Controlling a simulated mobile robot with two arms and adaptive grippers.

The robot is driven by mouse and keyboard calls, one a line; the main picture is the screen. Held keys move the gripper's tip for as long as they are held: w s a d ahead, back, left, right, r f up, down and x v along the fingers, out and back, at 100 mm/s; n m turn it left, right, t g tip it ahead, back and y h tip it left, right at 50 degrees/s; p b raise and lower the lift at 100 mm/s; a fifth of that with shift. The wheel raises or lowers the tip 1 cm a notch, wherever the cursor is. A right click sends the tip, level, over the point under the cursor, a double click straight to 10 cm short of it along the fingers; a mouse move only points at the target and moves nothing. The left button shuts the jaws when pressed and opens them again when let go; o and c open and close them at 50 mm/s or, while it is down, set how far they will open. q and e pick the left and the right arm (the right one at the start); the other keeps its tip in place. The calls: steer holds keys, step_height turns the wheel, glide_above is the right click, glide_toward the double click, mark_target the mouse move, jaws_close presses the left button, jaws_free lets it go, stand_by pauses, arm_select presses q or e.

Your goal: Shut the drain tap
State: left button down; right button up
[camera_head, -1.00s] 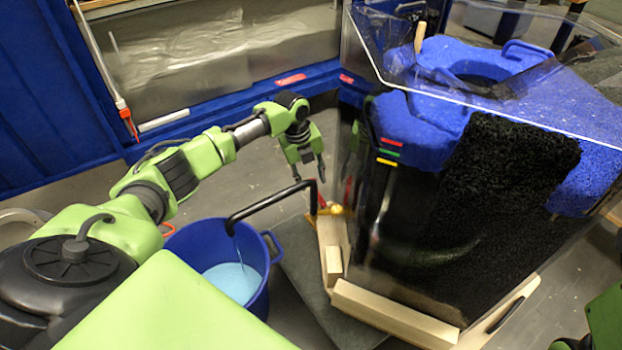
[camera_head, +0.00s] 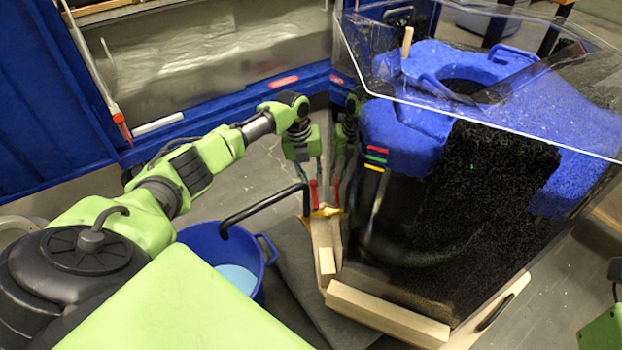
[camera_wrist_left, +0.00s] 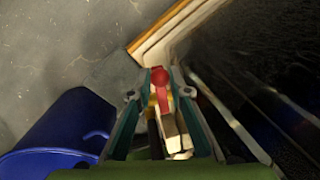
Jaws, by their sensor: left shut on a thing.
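The drain tap has a yellow brass body (camera_head: 325,212) low on the tank's near left corner and a red handle (camera_head: 313,194) that stands roughly upright. My left gripper (camera_head: 310,184) points down at the tap, its fingers shut on the red handle. The left wrist view shows the red handle (camera_wrist_left: 160,88) between the two fingertips. A black outlet pipe (camera_head: 262,202) runs from the tap to over the blue bucket (camera_head: 204,238), which holds pale blue water (camera_head: 238,278). I see no stream below the pipe's end. My right gripper is not in view.
The clear-walled tank (camera_head: 400,240) with blue and black filling stands close to the right of my left gripper, reflecting it. Wooden beams (camera_head: 385,315) edge its base. A grey mat (camera_head: 300,280) lies beside the bucket. Blue framing with a metal panel is behind.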

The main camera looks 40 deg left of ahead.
arm_select(q)
steer(key=shift+d, duration=0.15)
steer(key=c, duration=1.9)
jaws_free()
steer(key=shift+r, duration=0.1)
steer(key=shift+s+a+r, duration=0.15)
steer(key=shift+a+r, duration=0.1)
steer(key=shift+r, duration=1.05)
steer(key=shift+s+a+r, duration=0.15)
steer(key=shift+a+r, duration=0.1)
steer(key=shift+r, duration=1)
steer(key=shift+s+a+r, duration=0.15)
steer(key=shift+a+r, duration=0.1)
steer(key=shift+r, duration=1.05)
